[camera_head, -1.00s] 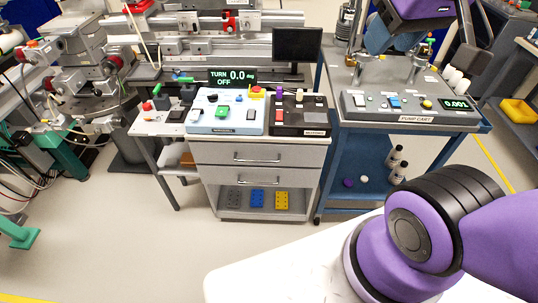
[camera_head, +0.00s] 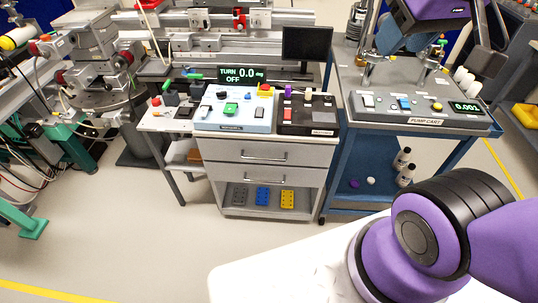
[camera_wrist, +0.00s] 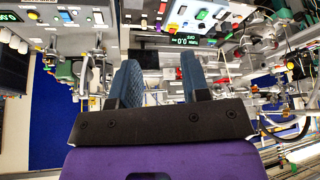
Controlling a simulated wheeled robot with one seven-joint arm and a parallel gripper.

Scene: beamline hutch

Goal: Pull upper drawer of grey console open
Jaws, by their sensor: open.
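The grey console (camera_head: 210,172) stands in the middle of the head view with two drawers above an open shelf. Its upper drawer (camera_head: 220,151) looks shut and has a silver bar handle (camera_head: 264,156). The lower drawer (camera_head: 220,173) also looks shut, with a similar handle (camera_head: 267,180). My gripper (camera_wrist: 157,75) shows in the wrist view, its two blue fingers apart with nothing between them. It is not near the drawer; the wrist view looks toward the bench equipment, upside down.
On the console top are a light blue control box (camera_head: 235,112) and a dark one (camera_head: 308,116). A blue pump cart (camera_head: 350,165) stands right of the console, with bottles on its lower shelf. A small side table (camera_head: 168,122) adjoins at left. Floor in front is clear.

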